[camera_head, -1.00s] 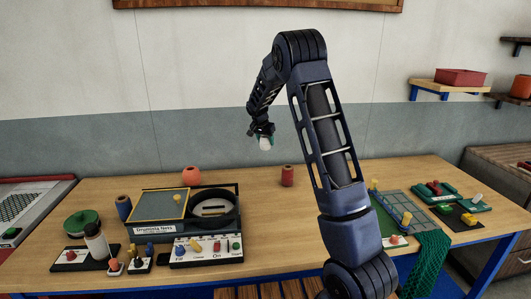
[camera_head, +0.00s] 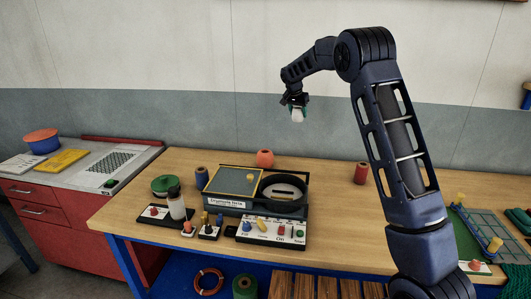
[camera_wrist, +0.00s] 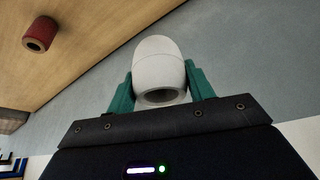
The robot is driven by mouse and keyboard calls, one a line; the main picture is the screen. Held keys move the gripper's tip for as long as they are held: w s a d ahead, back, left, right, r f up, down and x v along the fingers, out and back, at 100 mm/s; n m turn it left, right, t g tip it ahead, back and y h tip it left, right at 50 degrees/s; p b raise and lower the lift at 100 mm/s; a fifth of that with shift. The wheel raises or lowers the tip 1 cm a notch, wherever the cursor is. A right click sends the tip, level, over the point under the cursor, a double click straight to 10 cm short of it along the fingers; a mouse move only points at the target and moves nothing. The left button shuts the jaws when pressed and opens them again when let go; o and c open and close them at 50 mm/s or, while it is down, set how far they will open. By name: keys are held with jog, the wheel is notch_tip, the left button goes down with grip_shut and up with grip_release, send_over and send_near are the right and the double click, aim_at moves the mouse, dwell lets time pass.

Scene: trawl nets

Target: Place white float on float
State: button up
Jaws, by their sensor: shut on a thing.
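My gripper (camera_head: 296,104) is shut on a white float (camera_head: 297,115) and holds it in the air above the far side of the table. In the wrist view the white float (camera_wrist: 159,72) is a rounded hollow piece between two teal fingers, its dark open end facing the camera. An orange round float (camera_head: 265,158) sits at the back of the table behind the net box. A white labelled panel (camera_head: 285,238) carries several coloured pieces; I cannot read its labels surely. Which thing is the task's second float is not clear.
A net box (camera_head: 225,206) with a round dark well stands behind the panel. A white bottle (camera_head: 177,206), a green round piece (camera_head: 165,184), a blue spool (camera_head: 202,174) and a red spool (camera_head: 361,173) stand around it. Wood is clear between box and red spool.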

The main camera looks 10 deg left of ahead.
jog(key=s+a+r+n, duration=0.1)
jog(key=s+a+r, duration=0.1)
jog(key=a, duration=0.6)
jog(key=s+a+r+n, duration=0.1)
jog(key=s+a+r, duration=0.1)
jog(key=a, duration=0.5)
send_over(265, 151)
jog(key=shift+y, duration=0.4)
notch_tip(265, 151, down, 20)
jog(key=shift+f, duration=0.1)
jog(key=o, duration=1)
jog(key=shift+c, duration=0.2)
jog(key=v, duration=1.2)
jog(key=shift+s, duration=0.1)
